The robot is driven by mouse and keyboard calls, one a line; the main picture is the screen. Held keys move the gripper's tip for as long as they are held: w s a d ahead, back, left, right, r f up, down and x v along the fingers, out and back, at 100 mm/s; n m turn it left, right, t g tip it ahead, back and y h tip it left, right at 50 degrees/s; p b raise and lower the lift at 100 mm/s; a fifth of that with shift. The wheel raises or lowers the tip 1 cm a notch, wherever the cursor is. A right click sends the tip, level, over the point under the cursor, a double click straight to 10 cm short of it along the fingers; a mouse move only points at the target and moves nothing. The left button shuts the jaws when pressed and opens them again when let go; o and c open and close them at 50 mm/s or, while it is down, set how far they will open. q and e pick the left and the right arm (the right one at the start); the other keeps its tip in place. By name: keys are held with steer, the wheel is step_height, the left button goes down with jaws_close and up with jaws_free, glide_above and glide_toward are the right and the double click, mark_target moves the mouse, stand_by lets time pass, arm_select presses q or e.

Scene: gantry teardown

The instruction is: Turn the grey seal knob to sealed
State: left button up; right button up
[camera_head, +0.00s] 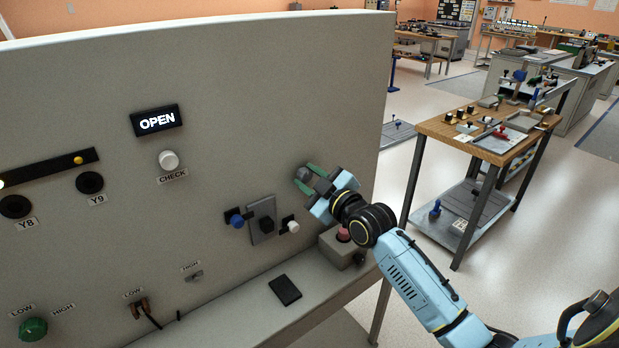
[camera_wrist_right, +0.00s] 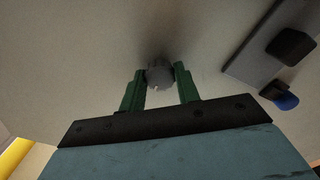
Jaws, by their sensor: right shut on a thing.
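The grey seal knob (camera_wrist_right: 158,75) sticks out from the light panel in the right wrist view, between the two green fingers of my right gripper (camera_wrist_right: 160,88). In the head view the right gripper (camera_head: 311,178) is at the panel's right part, and the grey knob (camera_head: 304,174) shows between its fingertips. The right gripper is shut on the knob. Any sealed or open label beside the knob is hidden or too small to read. My left gripper is not in view.
Left of the right gripper are a blue knob (camera_head: 237,220), a black knob on a grey plate (camera_head: 266,225) and a white knob (camera_head: 293,226). A box with a red button (camera_head: 343,235) stands below the gripper. A white CHECK button (camera_head: 168,160) is further left.

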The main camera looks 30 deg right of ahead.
steer(key=m+p, duration=0.3)
steer(key=shift+r, duration=0.15)
steer(key=m+p, duration=0.2)
steer(key=m, duration=0.3)
steer(key=shift+p, duration=0.35)
steer(key=m+p, duration=0.1)
steer(key=m, duration=0.3)
steer(key=shift+p, duration=0.35)
steer(key=m, duration=0.5)
steer(key=shift+p, duration=0.4)
steer(key=shift+m, duration=0.4)
steer(key=o, duration=1)
